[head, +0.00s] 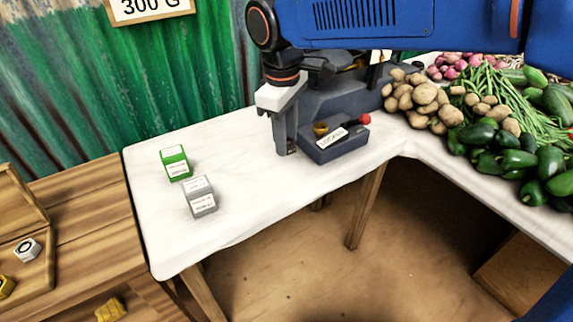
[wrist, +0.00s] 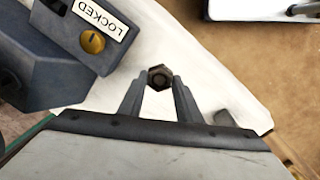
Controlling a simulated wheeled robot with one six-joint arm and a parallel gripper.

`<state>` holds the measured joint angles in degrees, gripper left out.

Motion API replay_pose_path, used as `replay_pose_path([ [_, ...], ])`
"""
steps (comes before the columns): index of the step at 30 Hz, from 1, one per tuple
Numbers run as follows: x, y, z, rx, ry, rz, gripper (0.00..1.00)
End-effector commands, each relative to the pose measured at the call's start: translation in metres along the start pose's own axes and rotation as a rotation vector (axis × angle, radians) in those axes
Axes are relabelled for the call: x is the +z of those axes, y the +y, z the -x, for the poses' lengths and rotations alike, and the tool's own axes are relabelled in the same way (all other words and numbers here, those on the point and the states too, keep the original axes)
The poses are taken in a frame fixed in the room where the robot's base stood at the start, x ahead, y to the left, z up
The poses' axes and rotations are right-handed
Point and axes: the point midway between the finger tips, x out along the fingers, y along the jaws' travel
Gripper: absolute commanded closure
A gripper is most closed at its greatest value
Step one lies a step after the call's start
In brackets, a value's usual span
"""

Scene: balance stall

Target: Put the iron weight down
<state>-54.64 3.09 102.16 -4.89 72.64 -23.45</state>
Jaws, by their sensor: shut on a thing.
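My gripper (wrist: 160,82) is shut on a small dark hexagonal iron weight (wrist: 159,77), held between its fingertips in the wrist view. White tabletop lies below and around it; I cannot tell whether the weight touches the cloth. In the head view my gripper (head: 286,150) points down over the white table, just left of the grey balance base (head: 335,148). The weight is mostly hidden there by the fingers. The balance bears a "LOCKED" label, a brass knob and a red knob; it also shows in the wrist view (wrist: 60,75).
A green box (head: 175,163) and a grey box (head: 200,196) stand on the white table (head: 240,200) to the left. Potatoes (head: 425,97) and green peppers (head: 510,150) lie to the right. A wooden bench (head: 85,225) adjoins at left. Cloth between boxes and gripper is clear.

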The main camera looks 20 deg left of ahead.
Motion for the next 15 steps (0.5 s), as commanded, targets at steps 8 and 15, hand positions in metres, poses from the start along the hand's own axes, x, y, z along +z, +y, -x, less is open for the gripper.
replay_pose_path([
  [8, 0.0, -0.003, -0.034, 0.0, -0.001, 0.001, 1.0],
  [15, 0.0, -0.005, -0.054, -0.001, -0.001, 0.001, 1.0],
])
